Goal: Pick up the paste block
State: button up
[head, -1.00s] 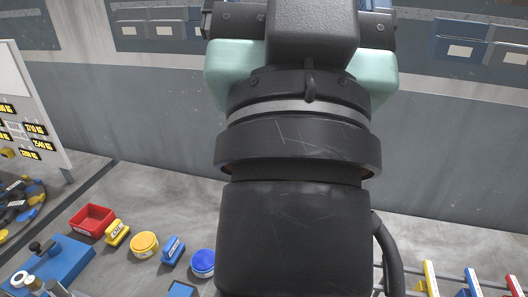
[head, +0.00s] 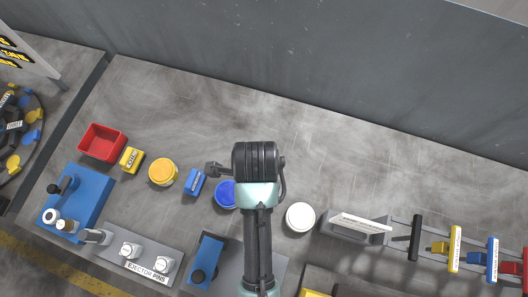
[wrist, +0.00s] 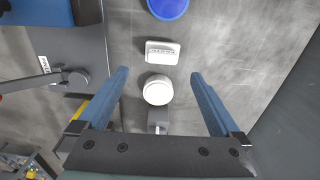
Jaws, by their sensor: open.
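Several small labelled blocks are in view, and I cannot read which label says paste. A white block (wrist: 162,47) with dark print lies on the grey table in the wrist view, between a blue round lid and a white round jar (wrist: 157,92). In the head view my arm hides this block. A blue block (head: 195,182) and a yellow block (head: 131,159) stand further left in the head view. My gripper (wrist: 160,74) is open and empty above the table, its blue fingers either side of the white jar. Its fingers are hidden in the head view.
A blue jar (head: 226,194) and a yellow jar (head: 162,172) stand near the blocks. A red bin (head: 102,142) is at the left. A rack with coloured handles (head: 454,250) is at the right. The table's back strip before the grey wall (head: 330,75) is clear.

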notch_tip(320, 180, down, 7)
jog(key=shift+s+d+r, duration=0.1)
jog(key=shift+d+f+p, duration=0.15)
jog(key=shift+f, duration=0.75)
jog(key=shift+d+f+p, duration=0.15)
jog(key=shift+d+f, duration=0.05)
jog(key=shift+f, duration=0.75)
jog(key=shift+d+f+p, duration=0.15)
jog(key=shift+f, duration=0.75)
jog(key=shift+c, duration=0.2)
